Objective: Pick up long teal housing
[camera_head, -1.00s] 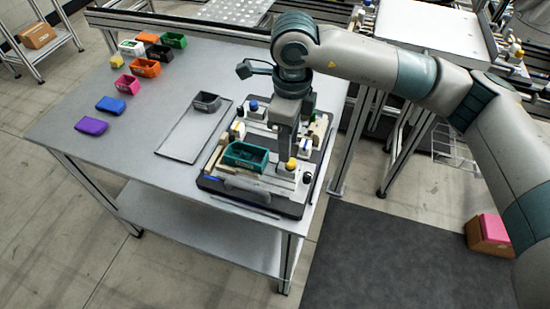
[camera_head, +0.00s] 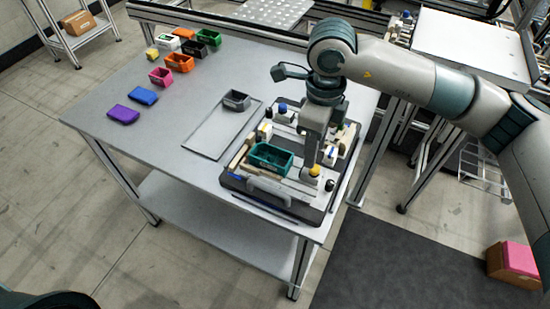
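The teal housing (camera_head: 258,164) is an open-topped box sitting in the pallet fixture (camera_head: 284,204) near the table's front right corner. My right gripper (camera_head: 309,160) points down over the fixture, just to the right of the housing and apart from it. Its fingers are small and seen nearly edge-on, so I cannot tell whether they are open or shut. The arm hides part of the fixture behind it. My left gripper is not in view.
A yellow-topped knob (camera_head: 315,169) and several pegs and blocks stand on the fixture around the gripper. Several coloured bins and blocks line the table's far left. The table's front left is clear.

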